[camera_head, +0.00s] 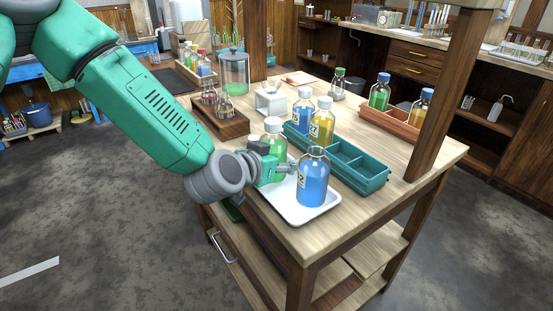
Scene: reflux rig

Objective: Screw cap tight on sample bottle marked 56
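A bottle of blue liquid (313,184) stands upright at the front of a white tray (272,203). Its clear neck shows no coloured cap, and its label is too small to read. A bottle of green liquid (274,142) with a pale cap (273,124) stands behind it, partly hidden by my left gripper. My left gripper (284,168) is low over the tray, left of the blue bottle and in front of the green one. Its fingertips are too small and overlapped to show whether they are open or touching a bottle. My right gripper is not in view. I cannot make out the number 56.
A teal divided rack (372,181) behind the tray holds two white-capped bottles (321,122). An orange rack (398,128) holds capped bottles near a wooden post (445,100). A brown rack (229,127) stands at the left edge. The table's front right corner is clear.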

